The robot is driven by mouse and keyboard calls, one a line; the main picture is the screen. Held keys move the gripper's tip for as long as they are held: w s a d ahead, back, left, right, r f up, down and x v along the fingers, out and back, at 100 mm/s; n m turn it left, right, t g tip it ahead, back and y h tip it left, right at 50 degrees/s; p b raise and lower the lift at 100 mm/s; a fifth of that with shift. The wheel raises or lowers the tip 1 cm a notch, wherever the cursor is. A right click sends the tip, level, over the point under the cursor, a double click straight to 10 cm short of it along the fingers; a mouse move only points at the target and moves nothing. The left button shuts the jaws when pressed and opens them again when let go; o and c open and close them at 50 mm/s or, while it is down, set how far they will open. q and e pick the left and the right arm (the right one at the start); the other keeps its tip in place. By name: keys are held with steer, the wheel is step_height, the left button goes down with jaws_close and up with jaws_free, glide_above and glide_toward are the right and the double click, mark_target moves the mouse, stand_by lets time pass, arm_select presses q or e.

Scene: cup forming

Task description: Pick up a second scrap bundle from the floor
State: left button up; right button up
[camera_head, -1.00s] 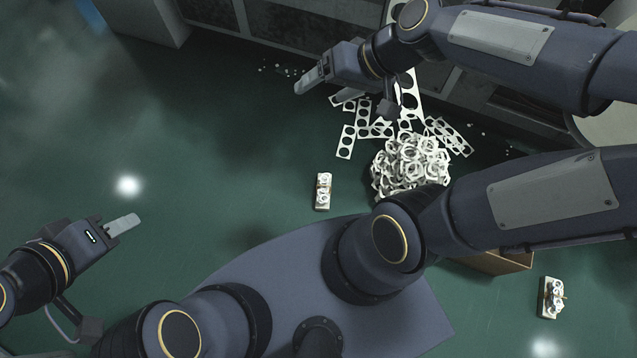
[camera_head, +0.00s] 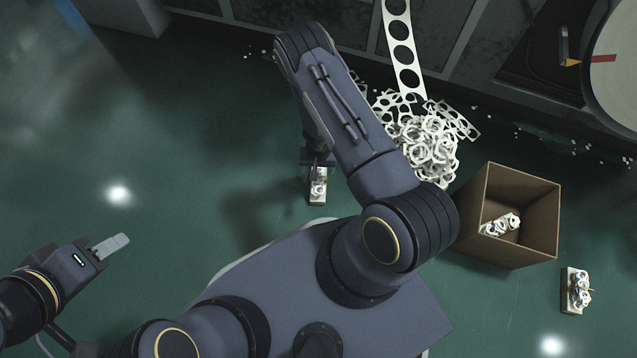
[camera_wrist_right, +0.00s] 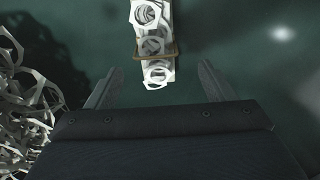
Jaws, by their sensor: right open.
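A scrap bundle (camera_head: 318,188) of white rings lies on the green floor left of the scrap heap, partly hidden by my right arm in the head view. In the right wrist view the bundle (camera_wrist_right: 152,45), tied with a tan band, lies just ahead of and between the fingers of my right gripper (camera_wrist_right: 158,85). That gripper is open and empty. A bundle (camera_head: 500,224) lies inside the cardboard box, and another bundle (camera_head: 576,290) lies on the floor at the lower right. My left gripper (camera_head: 110,246) is over the floor at the left, away from the bundles; its opening is unclear.
An open cardboard box (camera_head: 535,215) stands right of centre. A heap of loose scrap rings (camera_head: 430,150) lies beside my right arm, with a punched strip (camera_head: 402,50) hanging above it. Machinery lines the back. The floor at left is clear.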

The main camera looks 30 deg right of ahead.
steer(key=f+b, duration=0.1)
steer(key=f, duration=0.2)
steer(key=f+b, duration=0.2)
steer(key=f, duration=0.1)
steer(key=f+b, duration=0.1)
steer(key=f, duration=0.2)
steer(key=shift+s, duration=0.35)
steer(key=shift+r, duration=0.1)
steer(key=c, duration=1.2)
